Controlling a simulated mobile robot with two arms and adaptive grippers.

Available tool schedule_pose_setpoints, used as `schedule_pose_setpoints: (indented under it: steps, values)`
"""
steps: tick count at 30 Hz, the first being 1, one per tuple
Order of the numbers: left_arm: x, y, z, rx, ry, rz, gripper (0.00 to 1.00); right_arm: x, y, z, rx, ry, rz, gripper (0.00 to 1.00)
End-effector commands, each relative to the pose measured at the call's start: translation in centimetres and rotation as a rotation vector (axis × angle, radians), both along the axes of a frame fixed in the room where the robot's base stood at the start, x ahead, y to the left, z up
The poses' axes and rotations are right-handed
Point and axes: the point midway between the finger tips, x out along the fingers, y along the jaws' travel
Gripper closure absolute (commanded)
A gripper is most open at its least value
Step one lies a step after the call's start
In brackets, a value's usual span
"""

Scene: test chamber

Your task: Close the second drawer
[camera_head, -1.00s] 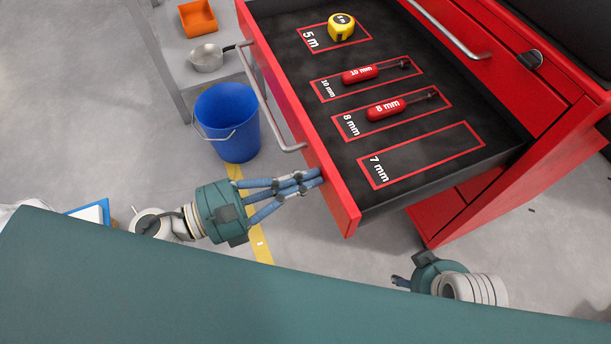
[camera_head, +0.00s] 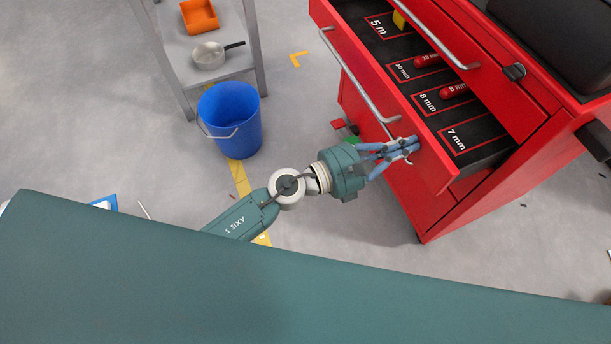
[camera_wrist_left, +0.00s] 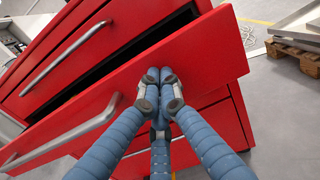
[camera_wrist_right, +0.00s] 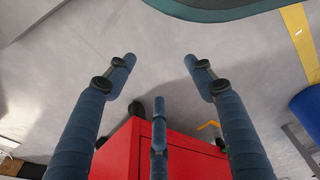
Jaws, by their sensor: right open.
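The second drawer (camera_head: 437,165) of the red cabinet is partly open, below a closed drawer front with its own handle. Its foam tray (camera_head: 490,145) shows labelled outlines, a yellow tape measure (camera_head: 400,20) partly hidden, and two red screwdrivers. My left gripper (camera_head: 408,147) has its fingers together and empty, with the tips at the drawer's front panel, beside the end of the handle (camera_head: 360,85). The left wrist view shows the fingertips (camera_wrist_left: 160,78) against the red panel (camera_wrist_left: 205,60). My right gripper (camera_wrist_right: 160,75) is open and empty in its wrist view, above a red surface.
A blue bucket (camera_head: 230,122) stands on the floor left of the cabinet. A grey shelf (camera_head: 185,55) behind it holds a pan (camera_head: 208,55) and an orange bin (camera_head: 198,17). In the left wrist view a wooden pallet (camera_wrist_left: 295,55) lies at the right.

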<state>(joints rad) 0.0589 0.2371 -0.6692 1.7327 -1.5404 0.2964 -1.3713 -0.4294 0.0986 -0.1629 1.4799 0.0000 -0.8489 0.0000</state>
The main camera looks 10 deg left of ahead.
Motion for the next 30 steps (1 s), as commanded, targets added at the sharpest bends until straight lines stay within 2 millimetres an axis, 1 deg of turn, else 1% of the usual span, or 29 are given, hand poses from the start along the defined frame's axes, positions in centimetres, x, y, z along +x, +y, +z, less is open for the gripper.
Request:
schedule_pose_setpoints:
  steps: [1, 4, 7, 11, 15, 21, 25, 30]
  values:
    - [0.9, -1.3, 0.2, -0.001, -0.002, -0.001, 1.00, -0.1, 0.0, -0.1, 0.000, 0.000, 0.000, 0.46]
    - [2.5, -3.6, 0.1, -0.001, -0.003, -0.001, 1.00, 0.1, 0.0, 0.0, 0.000, -0.002, 0.000, 0.46]
    - [4.0, -5.9, -0.1, -0.001, -0.003, -0.001, 1.00, 0.8, 0.1, 0.7, 0.002, -0.010, -0.001, 0.46]
    - [5.7, -8.5, -0.2, -0.001, -0.002, 0.000, 1.00, 1.7, 0.3, 2.4, 0.003, -0.021, -0.003, 0.46]
    - [7.3, -10.8, -0.2, 0.000, -0.001, 0.001, 1.00, 2.8, 0.4, 4.6, 0.004, -0.035, -0.006, 0.46]
    - [8.8, -13.0, -0.2, -0.001, 0.001, 0.000, 1.00, 3.6, 0.5, 7.4, 0.005, -0.047, -0.008, 0.46]
    - [9.3, -13.8, -0.2, -0.001, 0.001, 0.000, 1.00, 3.9, 0.4, 8.5, 0.005, -0.052, -0.009, 0.46]
    - [9.7, -14.2, 0.0, -0.001, 0.000, 0.002, 1.00, 3.9, 0.5, 9.1, 0.005, -0.053, -0.010, 0.46]
